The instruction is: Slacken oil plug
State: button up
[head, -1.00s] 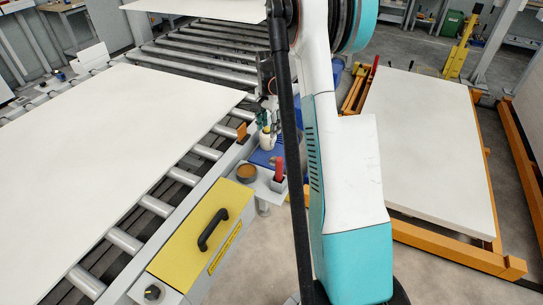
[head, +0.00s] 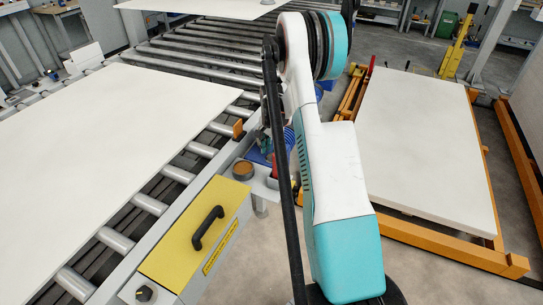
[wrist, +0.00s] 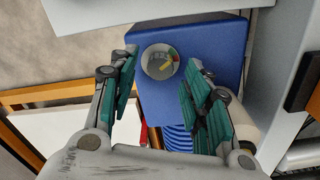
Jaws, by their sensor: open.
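I cannot make out an oil plug in either view. In the wrist view my gripper (wrist: 160,66) is open, with its green-padded fingers wide apart. A pale round cup (wrist: 160,61) holding small yellow, red and green pieces shows between the fingertips. No finger clearly touches it. The cup stands on a blue surface (wrist: 205,42). In the head view my gripper is mostly hidden behind my arm, near the conveyor's side. Part of the blue surface (head: 256,156) shows there.
A brown-topped round container (head: 243,168) stands beside the roller conveyor (head: 182,172). A yellow cover (head: 187,243) with a black handle (head: 207,228) and a dark knob (head: 145,293) are nearer. White boards lie on the conveyor (head: 110,130) and orange frame (head: 425,150).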

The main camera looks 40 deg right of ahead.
jog(key=shift+f, duration=0.75)
grip_shut()
jog(key=shift+n, duration=0.8)
jog(key=shift+n+b, duration=0.3)
jog(key=shift+n, duration=0.6)
jog(key=shift+w+d+r+n, duration=0.1)
jog(key=shift+n, duration=1.8)
